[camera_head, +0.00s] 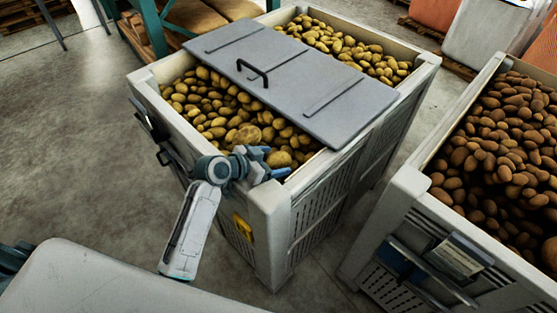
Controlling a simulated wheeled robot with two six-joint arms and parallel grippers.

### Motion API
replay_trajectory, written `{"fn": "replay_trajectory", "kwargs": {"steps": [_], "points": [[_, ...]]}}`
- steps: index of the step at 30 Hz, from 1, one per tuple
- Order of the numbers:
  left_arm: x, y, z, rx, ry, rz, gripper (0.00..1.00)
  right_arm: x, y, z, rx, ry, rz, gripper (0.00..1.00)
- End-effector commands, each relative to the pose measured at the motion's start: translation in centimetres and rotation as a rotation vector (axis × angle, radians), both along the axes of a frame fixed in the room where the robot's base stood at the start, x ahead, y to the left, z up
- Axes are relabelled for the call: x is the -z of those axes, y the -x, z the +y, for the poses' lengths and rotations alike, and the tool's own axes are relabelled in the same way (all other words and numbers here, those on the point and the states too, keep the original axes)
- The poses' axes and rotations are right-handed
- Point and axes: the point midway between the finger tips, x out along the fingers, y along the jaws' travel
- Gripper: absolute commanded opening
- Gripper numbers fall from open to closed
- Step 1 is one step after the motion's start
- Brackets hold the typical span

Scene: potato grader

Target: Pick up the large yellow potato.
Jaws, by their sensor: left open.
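A light grey bin (275,205) holds many yellow potatoes. A large yellow potato (279,159) lies near the bin's front corner, beside my left gripper. Another large, brownish-yellow potato (248,134) lies just behind the gripper. My left gripper (273,161) reaches over the bin's front rim with its blue fingers apart. The near potato shows between or just beyond the fingers; I cannot tell whether they touch it. The gripper and wrist hide part of the potatoes in that corner. My right gripper is not in view.
A grey lid (300,75) with a black handle lies across the middle of the bin, close behind the gripper. A second bin (412,185) with brown potatoes stands to the right, across a narrow gap. Concrete floor (85,130) is open on the left.

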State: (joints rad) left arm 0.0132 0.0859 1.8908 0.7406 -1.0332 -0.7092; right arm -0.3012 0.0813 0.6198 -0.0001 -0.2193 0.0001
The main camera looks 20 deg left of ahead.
Motion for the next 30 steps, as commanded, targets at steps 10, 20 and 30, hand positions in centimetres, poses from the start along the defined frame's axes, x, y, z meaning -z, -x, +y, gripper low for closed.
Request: {"fn": "replay_trajectory", "kwargs": {"steps": [10,20,30], "points": [[0.0,0.0,0.0,0.000,-0.001,-0.001,0.42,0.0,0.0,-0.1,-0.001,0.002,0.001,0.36],[-0.1,0.0,0.1,0.000,-0.001,-0.002,0.25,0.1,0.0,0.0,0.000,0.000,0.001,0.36],[-5.6,-0.1,0.1,0.001,-0.003,-0.009,0.25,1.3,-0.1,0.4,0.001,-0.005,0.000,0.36]]}}
